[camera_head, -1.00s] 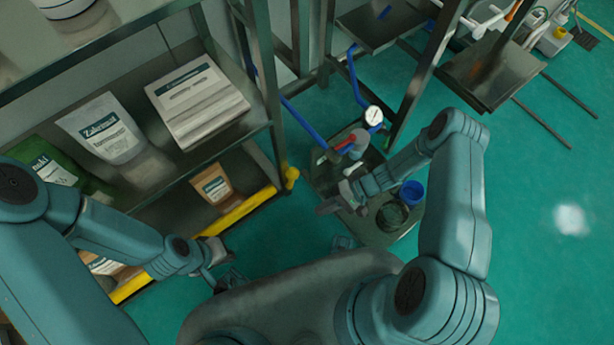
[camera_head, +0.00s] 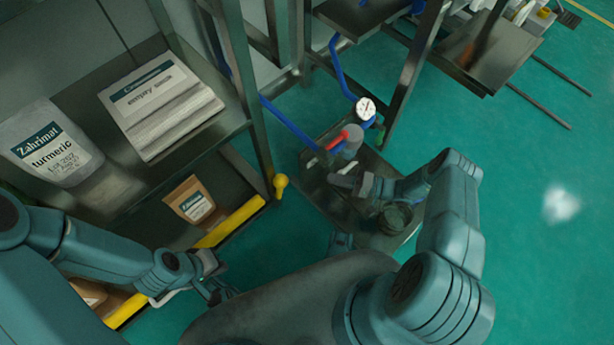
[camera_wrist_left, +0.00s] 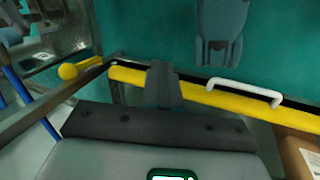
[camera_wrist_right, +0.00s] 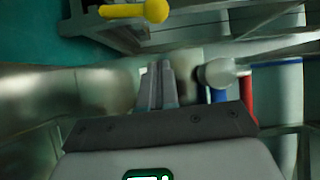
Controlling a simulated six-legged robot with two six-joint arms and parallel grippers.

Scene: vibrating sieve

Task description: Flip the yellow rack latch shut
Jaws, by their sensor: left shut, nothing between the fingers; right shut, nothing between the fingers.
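The yellow latch (camera_head: 280,183) is a short lever with a round knob at the rack's front corner post, at the end of the yellow bar (camera_head: 232,222). The latch also shows at the left of the left wrist view (camera_wrist_left: 70,71) and at the top of the right wrist view (camera_wrist_right: 153,11). My left gripper (camera_head: 222,292) is shut and empty, near the front of the yellow bar and to the lower left of the latch. My right gripper (camera_head: 340,182) is shut and empty over the floor tray, right of the latch and apart from it.
A white handle (camera_wrist_left: 245,90) sits on the yellow bar. A round gauge (camera_head: 365,109), blue pipes and a red-handled part (camera_head: 335,141) stand behind my right gripper.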

